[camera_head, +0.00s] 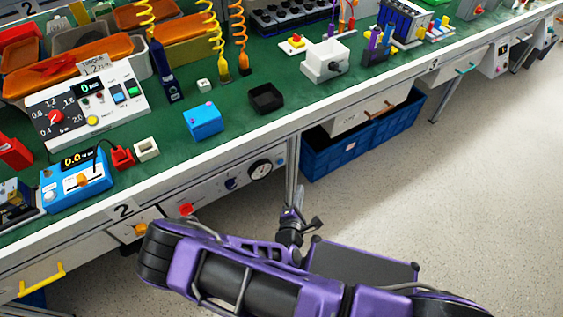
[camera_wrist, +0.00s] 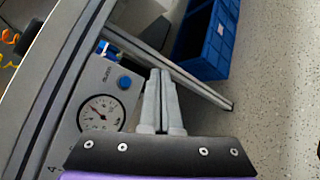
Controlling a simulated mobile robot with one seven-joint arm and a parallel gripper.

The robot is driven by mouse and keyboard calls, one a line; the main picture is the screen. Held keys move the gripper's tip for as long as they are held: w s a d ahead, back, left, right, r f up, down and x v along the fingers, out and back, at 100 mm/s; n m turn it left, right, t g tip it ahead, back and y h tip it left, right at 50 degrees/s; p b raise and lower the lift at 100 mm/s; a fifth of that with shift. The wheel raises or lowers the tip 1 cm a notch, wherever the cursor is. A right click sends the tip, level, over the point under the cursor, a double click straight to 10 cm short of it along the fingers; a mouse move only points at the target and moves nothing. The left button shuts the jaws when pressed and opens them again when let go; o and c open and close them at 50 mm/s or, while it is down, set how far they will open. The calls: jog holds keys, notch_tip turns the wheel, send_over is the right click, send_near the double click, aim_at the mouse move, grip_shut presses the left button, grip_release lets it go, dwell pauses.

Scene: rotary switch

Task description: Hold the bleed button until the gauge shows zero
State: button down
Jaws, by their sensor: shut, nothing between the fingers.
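The bleed button is a round blue button (camera_wrist: 124,82) on the grey front panel under the bench; it also shows small in the head view (camera_head: 280,162). The round white gauge (camera_wrist: 100,112) sits beside it, also visible in the head view (camera_head: 260,169). Its dark needle stands off to one side, but the numbers are too small to read. My gripper (camera_wrist: 160,73) is shut and empty. In the wrist view its fingertips are to the right of the button, apart from it. In the head view my gripper (camera_head: 291,214) is in front of and below the panel.
The same panel carries a dark knob (camera_head: 231,184) and a red button (camera_head: 186,209) left of the gauge. A metal bench leg (camera_head: 292,170) stands just right of the panel, close to my gripper. Blue crates (camera_head: 345,147) sit under the bench. The floor at right is clear.

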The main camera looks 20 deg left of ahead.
aim_at(280, 162)
jog(key=w+a+b, duration=0.3)
jog(key=w+a, duration=0.2)
jog(key=a, duration=0.1)
jog(key=shift+w+a+b, duration=0.3)
jog(key=shift+w, duration=0.1)
dwell(1.9)
jog(key=shift+w+a, duration=0.25)
jog(key=shift+a, duration=0.05)
jog(key=shift+w+a, duration=0.25)
jog(key=shift+a, duration=0.15)
dwell(2.1)
jog(key=shift+d+r, duration=0.1)
jog(key=shift+d, duration=0.05)
dwell(1.0)
jog(key=shift+s+d+p, duration=0.55)
jog(key=shift+p, duration=0.2)
